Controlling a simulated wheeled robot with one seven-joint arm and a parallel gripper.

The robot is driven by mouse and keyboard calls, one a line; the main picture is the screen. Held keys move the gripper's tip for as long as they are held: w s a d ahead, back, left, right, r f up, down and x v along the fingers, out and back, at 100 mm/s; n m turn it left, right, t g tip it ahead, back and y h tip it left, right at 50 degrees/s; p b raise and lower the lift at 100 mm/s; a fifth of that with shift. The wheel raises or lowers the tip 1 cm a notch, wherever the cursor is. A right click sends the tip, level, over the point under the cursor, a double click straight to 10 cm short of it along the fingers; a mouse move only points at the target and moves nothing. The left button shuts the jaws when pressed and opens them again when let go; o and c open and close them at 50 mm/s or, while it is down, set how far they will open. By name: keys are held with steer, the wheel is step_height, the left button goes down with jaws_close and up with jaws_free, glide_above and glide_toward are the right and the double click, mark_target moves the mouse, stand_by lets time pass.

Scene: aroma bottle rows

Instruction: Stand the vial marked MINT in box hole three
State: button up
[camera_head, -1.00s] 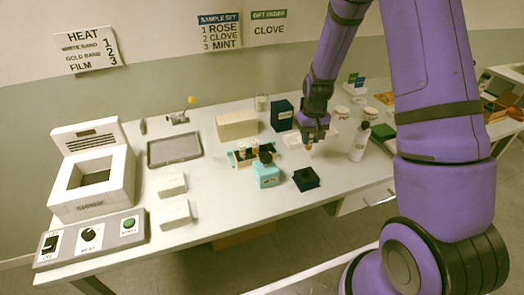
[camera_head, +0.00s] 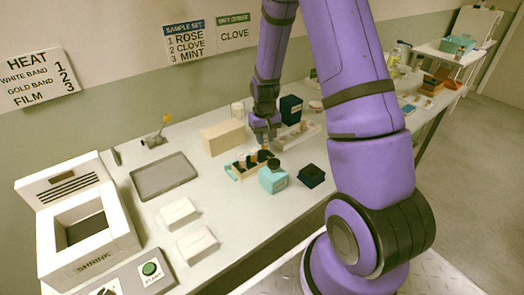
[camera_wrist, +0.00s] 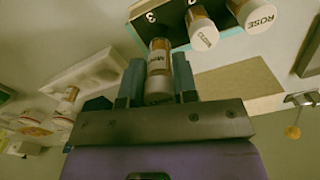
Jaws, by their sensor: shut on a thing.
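My gripper (camera_wrist: 158,82) is shut on an amber vial (camera_wrist: 160,62) with a white cap and a white label; the lettering begins with M and the rest is hard to read. The vial's far end is at the dark box (camera_wrist: 172,22), beside the printed 3. The vial covers hole three, so I cannot tell whether its end is inside. Vials marked CLOVE (camera_wrist: 202,30) and ROSE (camera_wrist: 255,14) stand in the same box. In the head view, my gripper (camera_head: 265,136) is above the box's far right end (camera_head: 234,174).
A beige block (camera_head: 223,137) and a dark blue box (camera_head: 290,110) stand behind. A pale tray (camera_head: 297,136) lies to the right.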

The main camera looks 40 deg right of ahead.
mark_target(265, 149)
steer(key=shift+f, duration=2.55)
steer(key=o, duration=0.6)
steer(key=shift+d+f, duration=0.1)
steer(key=shift+f, duration=0.05)
